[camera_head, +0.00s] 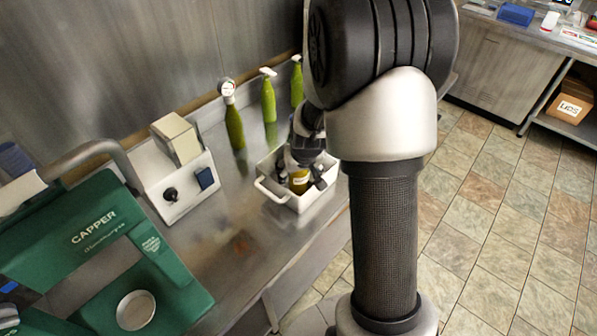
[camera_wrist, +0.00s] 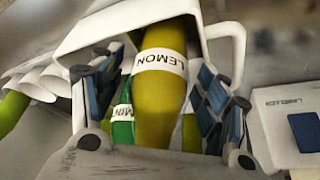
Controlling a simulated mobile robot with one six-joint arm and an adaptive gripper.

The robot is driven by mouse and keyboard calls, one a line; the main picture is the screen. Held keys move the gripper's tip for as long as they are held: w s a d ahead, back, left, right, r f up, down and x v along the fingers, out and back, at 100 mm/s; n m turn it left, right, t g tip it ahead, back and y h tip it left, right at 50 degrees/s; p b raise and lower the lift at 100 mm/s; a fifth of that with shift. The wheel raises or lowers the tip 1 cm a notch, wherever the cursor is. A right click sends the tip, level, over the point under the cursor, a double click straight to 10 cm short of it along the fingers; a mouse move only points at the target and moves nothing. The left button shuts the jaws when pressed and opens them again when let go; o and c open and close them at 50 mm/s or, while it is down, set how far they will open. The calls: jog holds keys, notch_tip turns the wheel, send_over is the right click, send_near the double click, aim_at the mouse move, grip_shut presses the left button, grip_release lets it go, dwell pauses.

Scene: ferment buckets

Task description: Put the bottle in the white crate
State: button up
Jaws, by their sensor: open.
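The white crate (camera_head: 272,189) stands on the steel counter near its edge, below my arm. In the wrist view its white rim and handle (camera_wrist: 226,36) frame the bottles. A yellow bottle with a white LEMON label (camera_wrist: 158,95) is between the fingers of my gripper (camera_wrist: 152,98). Its yellow side also shows inside the crate in the head view (camera_head: 299,184). My gripper (camera_head: 303,180) is open and reaches down into the crate, with a finger on each side of the bottle and visible gaps. A green bottle with a MINT label (camera_wrist: 122,122) is close beside it, partly hidden.
Several green bottles with fittings on top, one with a gauge (camera_head: 234,124), stand along the back wall. A white device with a black knob (camera_head: 176,182) is left of the crate. A green capper (camera_head: 110,250) fills the lower left. The counter between capper and crate is clear.

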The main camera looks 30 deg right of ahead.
jog(key=s+a+r+p, duration=0.1)
jog(key=s+a+r, duration=0.25)
jog(key=r, duration=0.35)
jog(key=s+a+r+n+p, duration=0.1)
jog(key=s+a+r, duration=0.1)
jog(key=s+r, duration=0.35)
jog(key=s+a+r+p, duration=0.1)
jog(key=s+a+r, duration=0.15)
jog(key=r, duration=0.55)
jog(key=s+a+r+n, duration=0.1)
jog(key=s+a+r, duration=0.1)
jog(key=s, duration=0.5)
jog(key=s+a+r+y, duration=0.1)
jog(key=s+a+r, duration=0.1)
jog(key=s+a, duration=0.2)
jog(key=s, duration=0.3)
jog(key=shift+r+n, duration=0.2)
jog(key=shift+n, duration=0.2)
jog(key=shift+f, duration=0.1)
